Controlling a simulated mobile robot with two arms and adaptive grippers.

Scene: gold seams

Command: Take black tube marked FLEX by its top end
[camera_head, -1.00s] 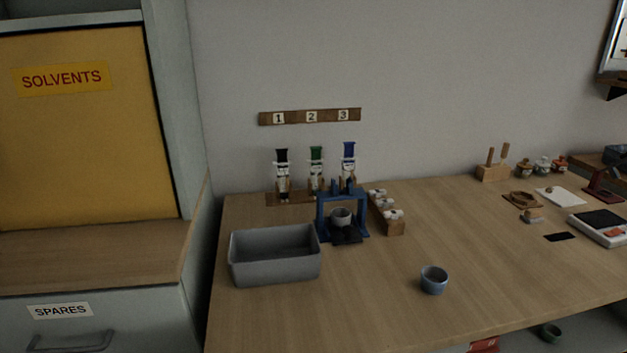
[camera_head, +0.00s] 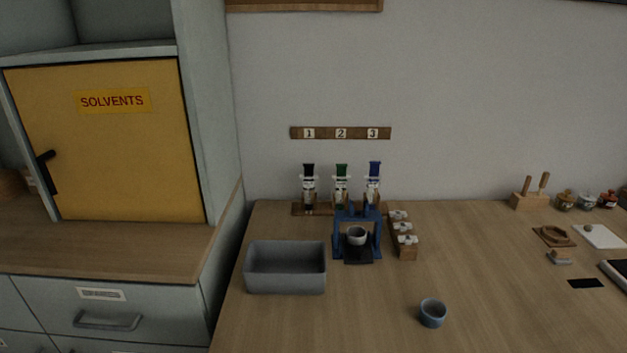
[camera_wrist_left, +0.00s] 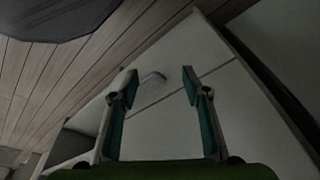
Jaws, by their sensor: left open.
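A tube with a black top (camera_head: 308,172) stands upright under the number 1 in the head view, at the back of the table. A green-topped tube (camera_head: 341,171) and a blue-topped tube (camera_head: 374,170) stand to its right. Their print is too small to read. My left gripper (camera_wrist_left: 158,80) shows only in the left wrist view. It is open and empty, with a pale cabinet front and a handle beyond it, well away from the tubes. My right gripper is not in view.
A grey bin (camera_head: 286,268) stands left of a blue stand (camera_head: 357,232) with a cup, in front of the tubes. A wooden block with white-topped items (camera_head: 404,237) is to the right. A blue cup (camera_head: 432,313) stands at the front. A yellow cabinet (camera_head: 110,150) is at left.

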